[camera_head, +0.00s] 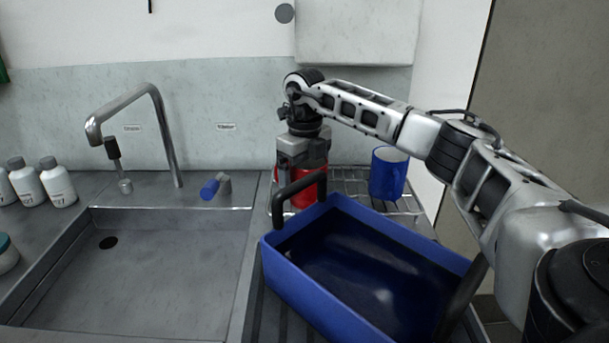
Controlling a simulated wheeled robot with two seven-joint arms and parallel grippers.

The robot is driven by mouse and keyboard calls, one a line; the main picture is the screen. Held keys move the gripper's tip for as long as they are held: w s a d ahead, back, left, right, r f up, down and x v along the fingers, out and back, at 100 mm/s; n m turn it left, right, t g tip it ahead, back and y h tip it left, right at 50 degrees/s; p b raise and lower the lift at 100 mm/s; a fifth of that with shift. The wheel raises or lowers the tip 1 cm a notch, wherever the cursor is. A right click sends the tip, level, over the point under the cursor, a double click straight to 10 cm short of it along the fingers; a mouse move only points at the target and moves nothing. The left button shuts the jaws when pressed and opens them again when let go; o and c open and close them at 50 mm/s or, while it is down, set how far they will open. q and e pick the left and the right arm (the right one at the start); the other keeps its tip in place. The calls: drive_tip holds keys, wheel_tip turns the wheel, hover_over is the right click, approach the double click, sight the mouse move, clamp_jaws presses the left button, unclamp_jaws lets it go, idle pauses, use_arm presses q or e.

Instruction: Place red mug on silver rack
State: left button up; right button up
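The red mug (309,193) is upright at the left part of the silver rack (347,180), behind the blue crate; the crate's black handle covers part of it. My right gripper (301,165) comes down from above, at the top of the red mug. Its fingertips are partly hidden against the mug, so I cannot tell whether they are closed on it. I also cannot tell whether the mug's base rests on the rack. My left gripper is not in view.
A blue mug (387,174) stands on the rack's right part. A blue crate (330,291) with black handles stands in front of the rack. A sink (160,265) with a tall tap (160,120) is at left, with several white bottles (57,184) beside it.

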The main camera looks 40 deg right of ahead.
drive_tip(key=shift+r, duration=0.1)
wheel_tip(320, 180, up, 8)
idle(0.6)
drive_tip(key=shift+f, duration=0.25)
wheel_tip(320, 180, down, 7)
drive_tip(key=shift+f, duration=0.2)
drive_tip(key=shift+w+a+r, duration=0.35)
drive_tip(key=shift+a+r, duration=0.4)
drive_tip(key=shift+a+r, duration=0.1)
